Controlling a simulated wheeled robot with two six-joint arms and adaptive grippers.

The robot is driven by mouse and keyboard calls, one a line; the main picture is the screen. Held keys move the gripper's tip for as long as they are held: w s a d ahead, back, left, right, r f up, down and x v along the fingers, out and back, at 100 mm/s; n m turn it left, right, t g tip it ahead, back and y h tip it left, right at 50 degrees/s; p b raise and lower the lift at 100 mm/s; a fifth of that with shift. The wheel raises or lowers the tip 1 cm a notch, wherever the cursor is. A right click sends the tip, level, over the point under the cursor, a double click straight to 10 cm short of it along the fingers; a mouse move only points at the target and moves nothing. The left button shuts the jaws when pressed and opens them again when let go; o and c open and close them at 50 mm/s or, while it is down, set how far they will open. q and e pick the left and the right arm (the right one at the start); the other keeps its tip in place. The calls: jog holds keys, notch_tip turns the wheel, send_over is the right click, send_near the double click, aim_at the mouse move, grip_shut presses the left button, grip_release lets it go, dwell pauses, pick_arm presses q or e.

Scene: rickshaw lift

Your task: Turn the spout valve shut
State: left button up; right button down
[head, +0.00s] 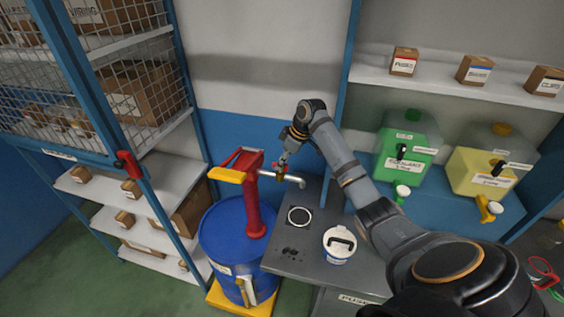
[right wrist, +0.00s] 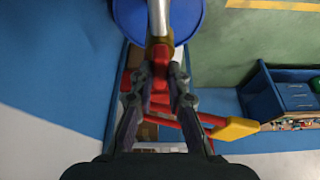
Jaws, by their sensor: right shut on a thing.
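A red hand pump (head: 254,205) with a yellow-tipped handle (head: 228,175) stands on a blue drum (head: 228,238). Its metal spout (head: 296,181) points right, over the edge of a grey bench. It also shows at the top of the right wrist view (right wrist: 158,18). My right gripper (head: 283,161) is at the spout from above and behind. In the right wrist view its fingers (right wrist: 160,82) are closed around the red spout valve (right wrist: 160,58). The fingers hide part of the valve, so its exact angle is hard to tell. My left gripper is not in view.
A green container (head: 405,153) and a yellow container (head: 487,168) stand at right. A caged shelf (head: 95,60) stands at left.

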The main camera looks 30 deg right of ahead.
jog(key=m, duration=0.2)
jog(key=m+h, duration=0.1)
jog(key=m, duration=0.1)
jog(key=shift+a+r+m+t+h, duration=0.1)
jog(key=shift+m+t+h, duration=0.2)
jog(key=shift+m+t, duration=0.1)
jog(key=m+h, duration=0.1)
jog(key=m, duration=0.3)
jog(key=shift+a+h, duration=0.15)
jog(key=shift+h, duration=0.25)
jog(key=m, duration=0.2)
jog(key=m+h, duration=0.1)
jog(key=m, duration=0.1)
jog(key=shift+a+m+h, duration=0.1)
jog(key=shift+m+h, duration=0.2)
jog(key=shift+m, duration=0.1)
jog(key=shift+w+m+g+h, duration=0.1)
jog(key=shift+m+g+h, duration=0.5)
jog(key=shift+m, duration=1.2)
jog(key=c, duration=1.3)
grip_release()
